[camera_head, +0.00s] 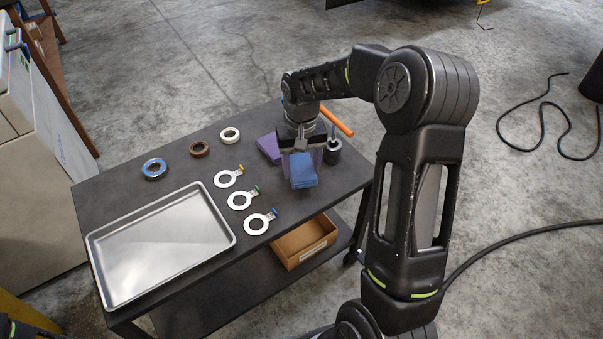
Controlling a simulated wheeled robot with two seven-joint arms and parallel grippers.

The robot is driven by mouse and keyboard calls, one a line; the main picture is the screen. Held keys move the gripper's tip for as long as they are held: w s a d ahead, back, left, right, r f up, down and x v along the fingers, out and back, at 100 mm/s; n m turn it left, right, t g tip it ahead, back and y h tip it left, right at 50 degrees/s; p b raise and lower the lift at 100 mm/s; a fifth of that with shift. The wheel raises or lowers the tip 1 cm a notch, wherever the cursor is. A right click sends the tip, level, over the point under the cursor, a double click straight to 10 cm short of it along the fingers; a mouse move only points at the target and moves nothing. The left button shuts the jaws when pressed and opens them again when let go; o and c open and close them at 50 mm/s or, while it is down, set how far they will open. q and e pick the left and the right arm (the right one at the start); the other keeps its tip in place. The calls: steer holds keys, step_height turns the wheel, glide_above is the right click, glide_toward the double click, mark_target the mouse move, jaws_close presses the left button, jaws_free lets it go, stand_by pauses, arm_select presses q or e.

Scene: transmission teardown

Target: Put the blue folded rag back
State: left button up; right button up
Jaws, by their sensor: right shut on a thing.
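The blue folded rag (303,172) is at the right part of the dark table top, below my right gripper. My right gripper (301,152) points down and is shut on the blue rag. The fingertips are partly hidden by the gripper body and the rag. I cannot tell whether the rag touches the table. A purple folded rag (268,148) lies just left of the gripper, and more purple shows behind it. My left gripper is not in view.
The table (165,205) holds a metal tray (228,228), several ring gauges with coloured tags, and three rings. A dark cylinder (332,155) and an orange rod (338,121) are close to the gripper's right. A cardboard box (305,243) sits on the lower shelf.

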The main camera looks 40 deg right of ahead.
mark_target(302, 169)
steer(key=shift+f, duration=1.1)
steer(key=shift+f, duration=0.15)
steer(key=o, duration=1.3)
step_height(302, 169, up, 12)
steer(key=shift+r+p, duration=0.15)
steer(key=shift+p, duration=1.05)
